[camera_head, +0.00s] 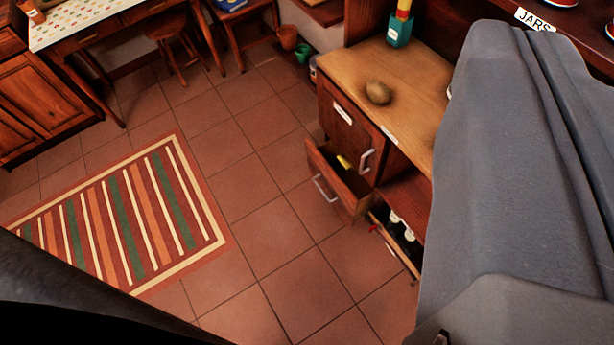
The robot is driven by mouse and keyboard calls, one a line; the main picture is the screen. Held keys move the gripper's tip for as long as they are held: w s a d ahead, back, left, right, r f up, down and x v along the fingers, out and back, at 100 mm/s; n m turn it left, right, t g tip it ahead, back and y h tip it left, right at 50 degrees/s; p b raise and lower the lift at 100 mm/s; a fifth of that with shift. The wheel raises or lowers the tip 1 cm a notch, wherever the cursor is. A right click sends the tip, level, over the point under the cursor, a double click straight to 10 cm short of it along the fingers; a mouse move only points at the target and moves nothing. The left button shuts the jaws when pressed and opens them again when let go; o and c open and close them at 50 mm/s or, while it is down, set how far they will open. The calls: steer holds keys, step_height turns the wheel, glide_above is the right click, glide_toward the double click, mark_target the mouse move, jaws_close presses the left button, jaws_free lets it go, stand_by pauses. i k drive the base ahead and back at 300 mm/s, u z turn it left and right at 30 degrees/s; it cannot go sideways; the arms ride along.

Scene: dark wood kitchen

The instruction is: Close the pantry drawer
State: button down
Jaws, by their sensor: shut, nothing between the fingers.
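A wooden drawer (330,171) stands pulled out of the low wooden cabinet, below the cabinet's door (345,128). Its pale metal handle (325,189) faces left, and a small yellow thing (344,161) lies inside. I cannot tell whether this is the pantry drawer. Lower and to the right, a shelf or another open drawer (402,252) holds dark things with white tops. A large grey part of my own arm fills the right side and hides the cabinet's right part. My gripper's fingers do not show.
A round brown object (378,92) and a green bottle (400,28) stand on the cabinet top (420,86). The tiled floor (285,265) in front of the drawer is clear. A striped rug (125,217) lies left. A stool (172,35) and tables stand at the back.

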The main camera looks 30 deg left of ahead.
mark_target(348, 193)
steer(key=u, duration=0.45)
steer(key=i, duration=1)
steer(key=u, duration=0.05)
